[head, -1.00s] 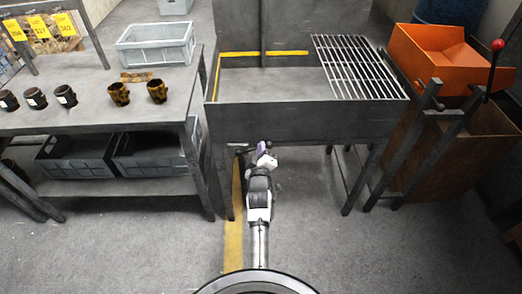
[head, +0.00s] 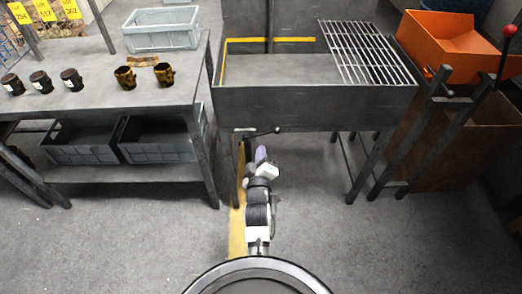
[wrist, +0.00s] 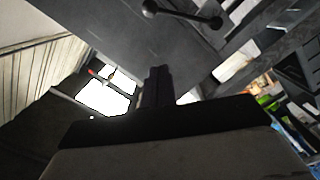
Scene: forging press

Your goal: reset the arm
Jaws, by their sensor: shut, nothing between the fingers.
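My gripper (wrist: 157,88) shows in the wrist view as two dark fingers pressed together, with nothing between them. In the head view my arm reaches forward from my base, low in front of the grey metal bench, and folds near the bench's front left leg. The fingertips cannot be made out in that view. In the wrist view the fingers point up toward the underside of a grey metal structure and stand apart from it as far as I can tell.
The grey bench (head: 310,108) carries a grate (head: 365,52). A dark lever (head: 262,131) sticks out under its front; a ball-ended bar also shows in the wrist view (wrist: 185,14). Left is a table (head: 95,98) with several cups and a crate (head: 162,29). Right is an orange bin (head: 450,40). Front floor is clear.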

